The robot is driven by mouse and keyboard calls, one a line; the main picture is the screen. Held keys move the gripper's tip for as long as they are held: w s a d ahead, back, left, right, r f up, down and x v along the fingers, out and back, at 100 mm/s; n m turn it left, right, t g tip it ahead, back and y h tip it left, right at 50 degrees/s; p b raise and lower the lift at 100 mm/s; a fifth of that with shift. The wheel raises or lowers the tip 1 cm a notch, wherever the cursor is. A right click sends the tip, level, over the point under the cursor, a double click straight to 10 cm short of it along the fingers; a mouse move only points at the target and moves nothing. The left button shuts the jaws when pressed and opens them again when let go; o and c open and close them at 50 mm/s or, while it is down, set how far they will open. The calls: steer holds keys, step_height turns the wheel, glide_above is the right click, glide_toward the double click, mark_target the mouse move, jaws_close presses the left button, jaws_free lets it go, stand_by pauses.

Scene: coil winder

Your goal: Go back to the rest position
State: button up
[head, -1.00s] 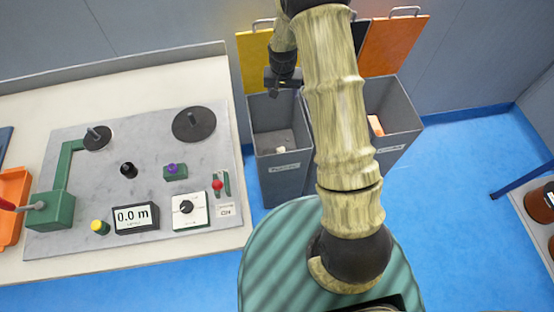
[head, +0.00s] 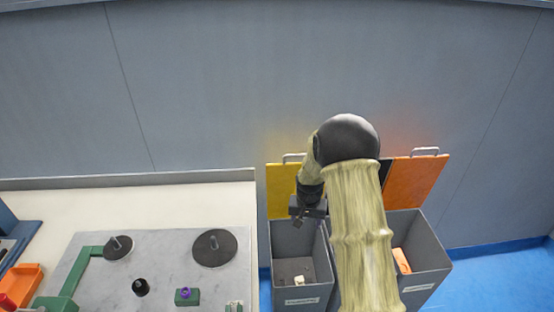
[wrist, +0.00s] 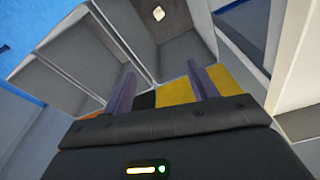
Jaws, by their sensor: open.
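My gripper (wrist: 160,85) is open and empty in the wrist view, its two purple-grey fingers apart with nothing between them. In the head view my gripper (head: 308,208) hangs from my bent arm at the top of the grey bin with the yellow lid (head: 281,190). A small pale piece (head: 299,280) lies on the floor of that bin. It also shows in the wrist view (wrist: 158,13). My forearm hides the middle of the bin row.
A bin with an orange lid (head: 415,185) stands at the right with an orange block (head: 401,261) inside. The winder plate (head: 180,262) with discs and knobs is on the bench at left. A blue-grey wall stands behind the bins.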

steer(key=s+r+n+p, duration=0.3)
steer(key=s+r+p, duration=0.5)
steer(key=s+r, duration=1.5)
steer(key=shift+s+d+r+t, duration=0.25)
steer(key=shift+s+d+t, duration=0.15)
steer(key=shift+s, duration=0.25)
steer(key=shift+f, duration=0.1)
